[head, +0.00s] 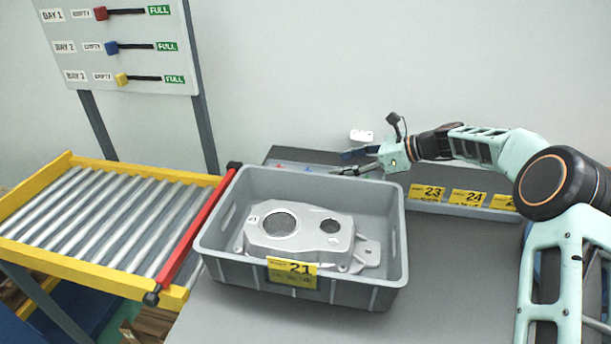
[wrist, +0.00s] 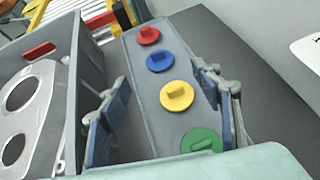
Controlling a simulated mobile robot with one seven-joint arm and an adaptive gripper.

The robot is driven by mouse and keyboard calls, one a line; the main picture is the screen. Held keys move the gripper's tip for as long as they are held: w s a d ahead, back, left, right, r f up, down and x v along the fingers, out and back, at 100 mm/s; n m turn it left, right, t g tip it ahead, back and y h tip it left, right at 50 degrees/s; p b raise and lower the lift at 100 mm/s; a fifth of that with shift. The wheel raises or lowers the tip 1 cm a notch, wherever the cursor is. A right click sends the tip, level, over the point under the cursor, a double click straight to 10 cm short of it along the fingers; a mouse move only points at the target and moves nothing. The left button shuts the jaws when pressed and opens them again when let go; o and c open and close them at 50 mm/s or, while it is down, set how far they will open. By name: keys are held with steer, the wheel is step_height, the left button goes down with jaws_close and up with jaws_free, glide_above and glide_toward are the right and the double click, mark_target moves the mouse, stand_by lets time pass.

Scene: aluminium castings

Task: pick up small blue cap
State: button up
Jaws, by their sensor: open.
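The small blue cap (wrist: 160,61) is a round disc with a raised square grip. It lies on a grey strip (wrist: 138,83) in the wrist view, between a red cap (wrist: 148,35) and a yellow cap (wrist: 176,95). A green cap (wrist: 201,141) lies nearest the wrist, partly hidden by my own casing. My gripper (wrist: 162,80) is open and empty, its two blue-grey fingers spread on either side of the row. The blue cap is a little beyond the fingertips. In the head view my gripper (head: 348,163) is behind the grey bin, pointing left, and the caps there are tiny.
A grey bin (head: 350,292) holding an aluminium casting (head: 310,243) stands directly in front of my gripper. A roller conveyor (head: 105,220) with a red bar (head: 205,225) is at left. A lever board (head: 125,50) stands behind it. Yellow labels (head: 427,193) line a grey edge at right.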

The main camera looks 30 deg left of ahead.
mark_target(308, 171)
steer(key=x, duration=1)
steer(key=shift+s+a+f, duration=0.1)
steer(key=shift+s+a, duration=0.1)
steer(key=shift+a, duration=0.15)
steer(key=shift+c, duration=0.4)
steer(key=c, duration=0.7)
